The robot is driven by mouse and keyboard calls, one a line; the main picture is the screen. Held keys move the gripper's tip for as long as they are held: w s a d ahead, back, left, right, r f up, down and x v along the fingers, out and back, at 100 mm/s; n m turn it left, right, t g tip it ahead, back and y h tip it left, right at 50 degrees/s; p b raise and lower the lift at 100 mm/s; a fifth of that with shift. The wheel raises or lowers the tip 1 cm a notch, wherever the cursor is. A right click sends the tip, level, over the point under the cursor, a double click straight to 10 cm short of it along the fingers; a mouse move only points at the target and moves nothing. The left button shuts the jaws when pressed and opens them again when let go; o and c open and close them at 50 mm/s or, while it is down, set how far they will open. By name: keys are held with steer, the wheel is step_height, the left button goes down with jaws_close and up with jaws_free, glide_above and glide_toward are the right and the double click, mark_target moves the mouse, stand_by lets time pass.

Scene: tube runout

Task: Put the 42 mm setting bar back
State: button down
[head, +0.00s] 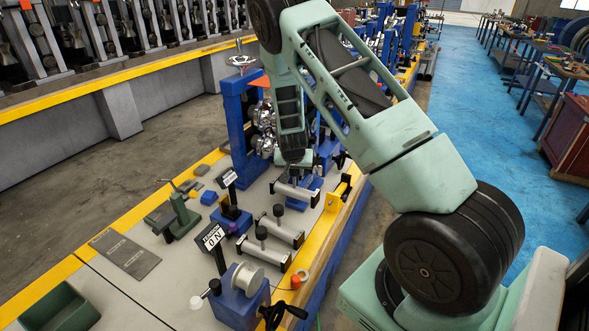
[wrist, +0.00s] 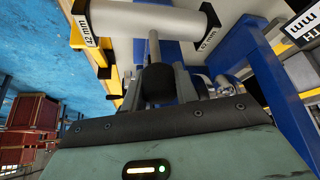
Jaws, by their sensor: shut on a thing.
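The 42 mm setting bar (wrist: 150,20) is a pale cylinder with dark end pieces; a label at its left end in the wrist view reads 42 mm. A stem and black knob (wrist: 157,82) stand out from its middle. My gripper (wrist: 158,92) is shut on that knob. In the head view my gripper (head: 294,164) points down above the far bar (head: 297,193), at its knob. Whether this bar touches the bench below cannot be told. Two similar bars with black knobs, a middle one (head: 282,231) and a near one (head: 262,254), lie closer on the bench.
A blue stand with metal rolls (head: 238,130) rises left of my gripper. Sign posts (head: 210,238) and a blue block with a pale spool (head: 240,296) stand on the bench. A green vise-like tool (head: 180,217) and grey plate (head: 124,254) lie left. Bare bench lies between them.

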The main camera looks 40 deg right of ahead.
mark_target(294, 188)
steer(key=shift+f+b, duration=2.4)
steer(key=shift+f, duration=1.1)
steer(key=shift+f+b, duration=0.8)
steer(key=shift+f, duration=0.25)
steer(key=c, duration=1)
jaws_free()
steer(key=shift+r, duration=0.1)
steer(key=v, duration=1.7)
steer(key=shift+a+r, duration=0.1)
steer(key=shift+a, duration=0.05)
